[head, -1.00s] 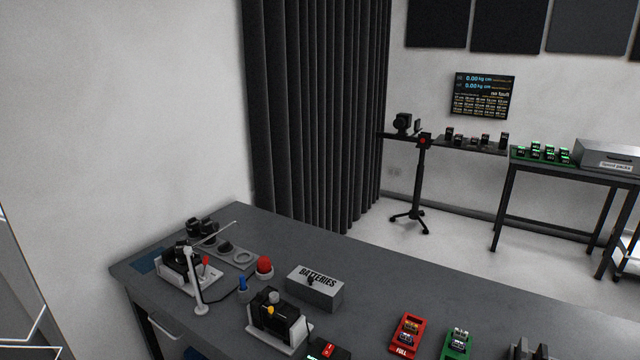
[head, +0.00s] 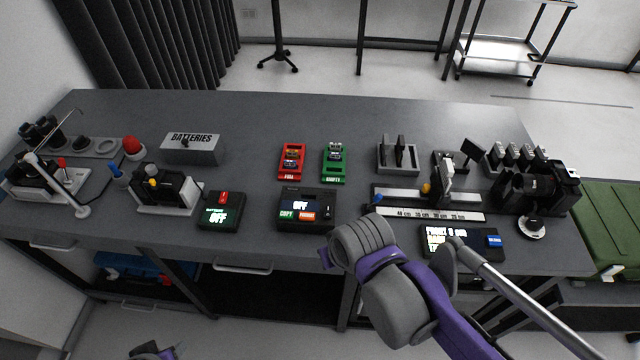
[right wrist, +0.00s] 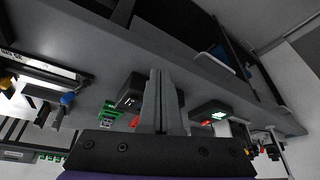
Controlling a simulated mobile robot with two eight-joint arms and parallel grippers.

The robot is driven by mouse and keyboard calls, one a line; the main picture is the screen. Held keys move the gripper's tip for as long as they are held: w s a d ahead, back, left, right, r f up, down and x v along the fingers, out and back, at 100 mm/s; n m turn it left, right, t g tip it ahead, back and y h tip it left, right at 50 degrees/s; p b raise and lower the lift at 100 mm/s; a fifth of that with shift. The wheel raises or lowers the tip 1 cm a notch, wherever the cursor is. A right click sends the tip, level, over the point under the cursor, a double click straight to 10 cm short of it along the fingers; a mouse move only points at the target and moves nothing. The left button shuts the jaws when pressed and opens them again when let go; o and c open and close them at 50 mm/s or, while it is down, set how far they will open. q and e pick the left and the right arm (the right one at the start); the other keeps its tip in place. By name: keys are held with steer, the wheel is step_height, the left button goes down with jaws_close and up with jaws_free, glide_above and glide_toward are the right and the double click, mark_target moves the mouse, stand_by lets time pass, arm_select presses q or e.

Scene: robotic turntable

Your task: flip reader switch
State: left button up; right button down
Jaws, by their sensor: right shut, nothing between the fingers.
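The reader (head: 306,208) is a dark box near the table's front edge. My right gripper's fingers (right wrist: 161,100) are shut and empty in the right wrist view, partly in front of the reader (right wrist: 132,91). In the head view my right arm is in front of the table, right of the reader; its fingers are mostly hidden. A purple and black part, probably of my left arm, shows at the bottom left edge; its fingers are unclear.
Left of the reader is another box (head: 221,210) showing OFF with a red switch. Behind are a red tray (head: 292,161) and a green tray (head: 334,163). A ruler rail (head: 425,213) and a screen box (head: 461,242) are right. The table's back middle is clear.

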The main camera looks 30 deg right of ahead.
mark_target(327, 208)
steer(key=w+d+r+m+g, duration=0.2)
steer(key=w+d+r, duration=0.1)
steer(key=w+r, duration=0.3)
steer(key=w+d+r+m+g+b, duration=0.1)
steer(key=w+d+r+m+g, duration=0.1)
steer(key=w+r, duration=0.4)
steer(key=shift+w+d+r+m+g, duration=0.15)
steer(key=shift+w+d+m+g, duration=0.15)
steer(key=shift+w+d+m, duration=0.6)
steer(key=shift+w, duration=0.35)
step_height(327, 208, down, 14)
steer(key=shift+b, duration=0.4)
steer(key=shift+w+f, duration=0.1)
steer(key=shift+f, duration=0.1)
steer(key=shift+n, duration=0.3)
